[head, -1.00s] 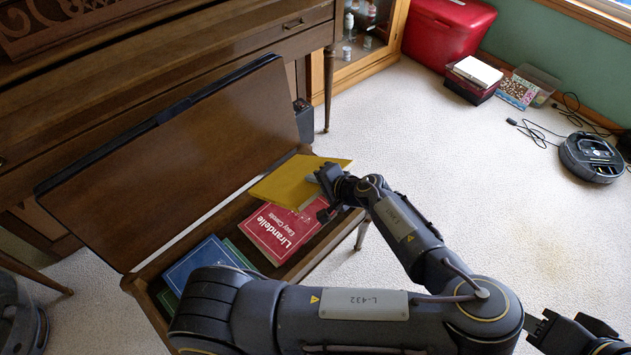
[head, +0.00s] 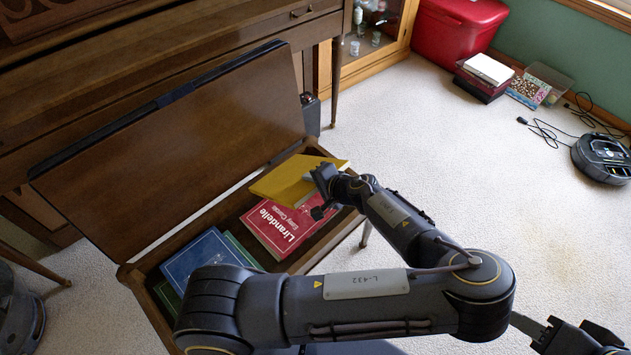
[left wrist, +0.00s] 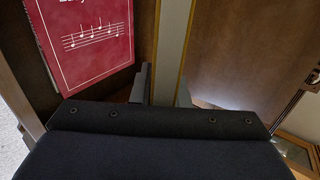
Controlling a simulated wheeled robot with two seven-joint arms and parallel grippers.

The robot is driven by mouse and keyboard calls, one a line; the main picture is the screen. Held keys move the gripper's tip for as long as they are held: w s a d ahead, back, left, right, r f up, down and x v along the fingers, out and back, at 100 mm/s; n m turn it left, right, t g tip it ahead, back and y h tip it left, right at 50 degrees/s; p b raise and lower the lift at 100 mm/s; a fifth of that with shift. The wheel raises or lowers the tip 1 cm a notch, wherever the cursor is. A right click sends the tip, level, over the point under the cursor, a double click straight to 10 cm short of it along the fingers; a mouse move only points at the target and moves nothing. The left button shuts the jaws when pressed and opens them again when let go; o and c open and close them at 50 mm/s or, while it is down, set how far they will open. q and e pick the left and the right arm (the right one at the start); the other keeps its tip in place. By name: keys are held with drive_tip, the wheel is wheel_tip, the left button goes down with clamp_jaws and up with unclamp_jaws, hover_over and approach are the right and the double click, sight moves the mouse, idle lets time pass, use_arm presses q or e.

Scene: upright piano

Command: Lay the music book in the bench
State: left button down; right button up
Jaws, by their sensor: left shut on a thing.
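The music book with a yellow cover (head: 290,180) is tilted over the right end of the open bench (head: 135,270). My left gripper (head: 322,188) is shut on its near right edge. In the left wrist view the held book (left wrist: 172,45) shows nearly edge-on between the fingers (left wrist: 165,88). The bench lid (head: 190,135) is raised, leaning back toward the piano. I cannot tell whether the yellow book touches the bench. My right gripper (head: 575,335) is at the bottom right, away from the bench; its jaw opening is unclear.
Inside the bench lie a red book (head: 285,225), a blue book (head: 205,258) and green ones partly hidden. The red book also shows in the left wrist view (left wrist: 90,45). The piano (head: 200,45) stands behind.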

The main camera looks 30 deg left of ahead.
use_arm(q)
drive_tip(key=shift+w+a+f+b, duration=0.1)
drive_tip(key=shift+a+f+b, duration=0.15)
drive_tip(key=shift+f+b, duration=0.5)
drive_tip(key=shift+w+a+f+b, duration=0.1)
drive_tip(key=shift+a+f+b, duration=0.25)
drive_tip(key=shift+f, duration=0.75)
drive_tip(key=shift+a+f+b, duration=0.15)
drive_tip(key=shift+f+b, duration=0.45)
drive_tip(key=shift+f, duration=0.3)
drive_tip(key=c, duration=1.3)
unclamp_jaws()
drive_tip(key=p+v, duration=0.1)
drive_tip(key=v, duration=0.7)
drive_tip(key=shift+p, duration=0.4)
